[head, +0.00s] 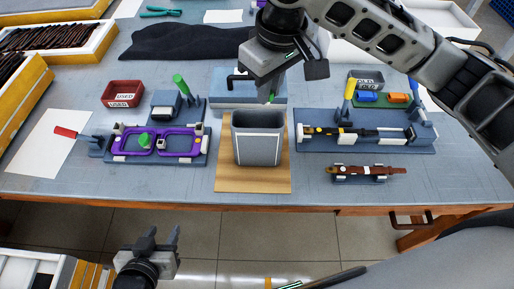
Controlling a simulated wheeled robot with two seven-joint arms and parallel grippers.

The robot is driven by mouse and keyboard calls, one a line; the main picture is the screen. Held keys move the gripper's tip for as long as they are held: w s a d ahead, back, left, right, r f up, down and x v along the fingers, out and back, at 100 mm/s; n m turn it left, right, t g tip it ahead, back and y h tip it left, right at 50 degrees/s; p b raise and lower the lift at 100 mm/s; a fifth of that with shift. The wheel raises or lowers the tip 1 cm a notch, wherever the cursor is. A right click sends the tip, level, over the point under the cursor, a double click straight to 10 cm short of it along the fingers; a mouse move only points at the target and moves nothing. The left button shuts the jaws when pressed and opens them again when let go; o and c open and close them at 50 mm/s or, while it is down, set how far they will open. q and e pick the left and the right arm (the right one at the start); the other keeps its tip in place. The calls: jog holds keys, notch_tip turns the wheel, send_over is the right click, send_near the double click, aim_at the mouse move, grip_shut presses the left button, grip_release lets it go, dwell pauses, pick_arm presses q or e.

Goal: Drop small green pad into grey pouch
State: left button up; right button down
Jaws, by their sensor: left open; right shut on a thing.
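The grey pouch (257,150) stands upright on a wooden board in the middle of the table, its open top facing up. My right gripper (271,98) points down just above the pouch's back rim. It is shut on a small green pad (272,99), of which only a sliver shows between the fingertips. My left gripper (161,238) is open and empty, low in front of the table's edge, away from the pouch.
A purple eyeglass frame (180,143) sits in a fixture left of the pouch, with a green piece in one lens opening. A red USED bin (123,94) stands behind it. A blue-grey fixture (360,134) with tools lies right. Wooden board (252,185) margins are bare.

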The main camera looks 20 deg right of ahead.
jog(key=shift+f, duration=0.3)
jog(key=shift+r, duration=0.15)
jog(key=c, duration=1.3)
grip_release()
pick_arm(q)
jog(key=shift+w+r, duration=0.2)
jog(key=shift+w, duration=0.05)
jog(key=shift+s+f, duration=0.1)
jog(key=shift+s, duration=0.05)
pick_arm(e)
jog(key=shift+r, duration=0.1)
jog(key=shift+r, duration=0.35)
pick_arm(q)
jog(key=p, duration=0.1)
jog(key=r+p, duration=0.1)
jog(key=shift+a+p, duration=0.25)
jog(key=shift+p, duration=0.05)
pick_arm(e)
jog(key=r, duration=0.5)
jog(key=s+r, duration=0.1)
jog(key=r, duration=0.4)
jog(key=d+r, duration=0.1)
jog(key=r, duration=0.4)
jog(key=shift+s, duration=0.35)
